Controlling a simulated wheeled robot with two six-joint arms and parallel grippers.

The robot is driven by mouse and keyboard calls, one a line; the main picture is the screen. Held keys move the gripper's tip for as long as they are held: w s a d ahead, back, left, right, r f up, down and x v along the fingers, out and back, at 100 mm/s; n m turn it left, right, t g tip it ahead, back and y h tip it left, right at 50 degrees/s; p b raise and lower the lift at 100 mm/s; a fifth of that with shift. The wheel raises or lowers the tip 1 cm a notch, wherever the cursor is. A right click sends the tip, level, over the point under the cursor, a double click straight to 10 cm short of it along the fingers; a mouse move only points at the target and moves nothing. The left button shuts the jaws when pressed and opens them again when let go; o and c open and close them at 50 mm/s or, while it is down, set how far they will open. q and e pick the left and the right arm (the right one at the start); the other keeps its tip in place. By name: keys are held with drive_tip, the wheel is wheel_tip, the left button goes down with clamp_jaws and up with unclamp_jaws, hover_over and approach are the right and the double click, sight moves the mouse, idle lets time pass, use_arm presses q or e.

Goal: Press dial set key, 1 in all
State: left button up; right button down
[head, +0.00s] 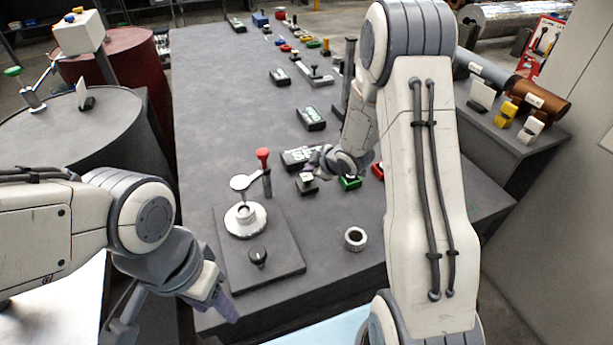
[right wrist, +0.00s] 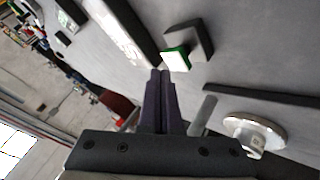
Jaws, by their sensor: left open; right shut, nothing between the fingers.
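In the head view, a small green key (head: 350,183) sits on the grey table beside a red key (head: 377,171). A small dark block with a pale top (head: 306,184) stands just left of the green key. No readable label shows which one is the dial set key. My right gripper (head: 316,168) is shut and empty, low over this group. My left gripper (head: 222,300) is open and empty at the table's near left edge.
A black display (head: 300,157) is behind the keys. A metal ring (head: 355,238) stands nearer. Barrels (head: 70,135) flank the left.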

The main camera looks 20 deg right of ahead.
sight(309, 178)
drive_tip(key=shift+f+b, duration=0.3)
drive_tip(key=shift+f, duration=0.1)
drive_tip(key=shift+f+b, duration=0.5)
drive_tip(key=shift+f, duration=0.1)
idle(0.5)
drive_tip(key=shift+r, duration=0.2)
drive_tip(key=shift+r+p, duration=0.8)
drive_tip(key=shift+p, duration=0.05)
wheel_tip(309, 178, up, 5)
drive_tip(key=p, duration=0.4)
drive_tip(key=shift+r+p, duration=0.1)
drive_tip(key=shift+p, duration=0.2)
drive_tip(key=shift+a, duration=0.1)
idle(0.4)
